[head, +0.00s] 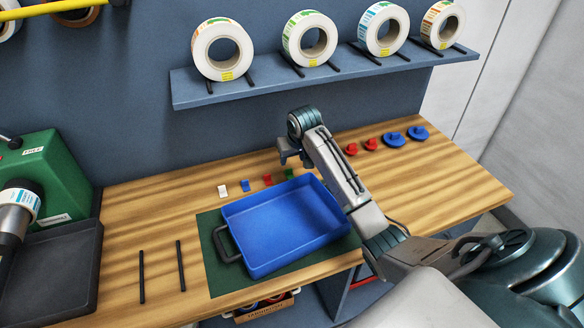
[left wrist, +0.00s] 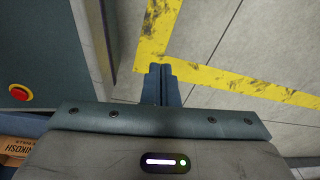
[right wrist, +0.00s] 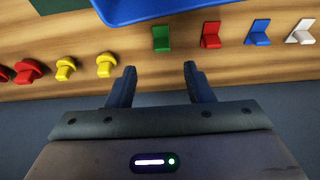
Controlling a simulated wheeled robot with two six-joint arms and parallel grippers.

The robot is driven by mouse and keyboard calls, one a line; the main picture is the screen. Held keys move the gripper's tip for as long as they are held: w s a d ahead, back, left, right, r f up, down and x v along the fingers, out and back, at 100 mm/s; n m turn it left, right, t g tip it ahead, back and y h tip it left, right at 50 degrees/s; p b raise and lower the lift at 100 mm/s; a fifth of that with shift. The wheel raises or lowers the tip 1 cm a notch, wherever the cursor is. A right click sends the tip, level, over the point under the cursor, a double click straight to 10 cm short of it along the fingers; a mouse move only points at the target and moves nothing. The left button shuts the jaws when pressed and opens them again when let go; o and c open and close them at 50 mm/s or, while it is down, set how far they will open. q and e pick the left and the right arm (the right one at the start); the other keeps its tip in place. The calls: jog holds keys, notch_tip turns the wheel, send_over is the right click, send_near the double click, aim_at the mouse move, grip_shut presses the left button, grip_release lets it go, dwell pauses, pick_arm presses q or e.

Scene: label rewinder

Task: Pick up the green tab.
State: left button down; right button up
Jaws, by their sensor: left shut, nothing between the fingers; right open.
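The green tab (right wrist: 161,38) stands on the wooden bench, seen in the right wrist view just ahead of the gap between my right fingers. My right gripper (right wrist: 160,67) is open and empty, with the tab apart from both fingertips. In the head view the green tab (head: 288,173) is small, at the right end of a row of tabs, just below my right gripper (head: 292,158). My left gripper (left wrist: 158,70) is shut and empty over the floor; it is outside the head view.
A red tab (right wrist: 211,35), blue tab (right wrist: 258,33) and white tab (right wrist: 301,32) stand beside the green one. Yellow knobs (right wrist: 105,65) lie on its other side. A blue tray (head: 285,225) sits in front of the tabs. A shelf (head: 300,78) with label rolls hangs behind.

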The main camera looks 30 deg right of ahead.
aim_at(289, 169)
jog(key=shift+w+f, duration=0.2)
jog(key=shift+f, duration=0.35)
jog(key=shift+w+f, duration=0.15)
jog(key=shift+f, duration=0.15)
jog(key=p+x, duration=0.2)
jog(key=x, duration=0.3)
jog(key=shift+a, duration=0.1)
jog(key=shift+f, duration=0.3)
jog(key=shift+w+f, duration=0.1)
pick_arm(q)
jog(key=shift+w+d+r, duration=0.25)
jog(key=shift+r, duration=0.4)
jog(key=shift+w+d+r, duration=0.2)
jog(key=shift+r, duration=0.4)
pick_arm(e)
grip_shut()
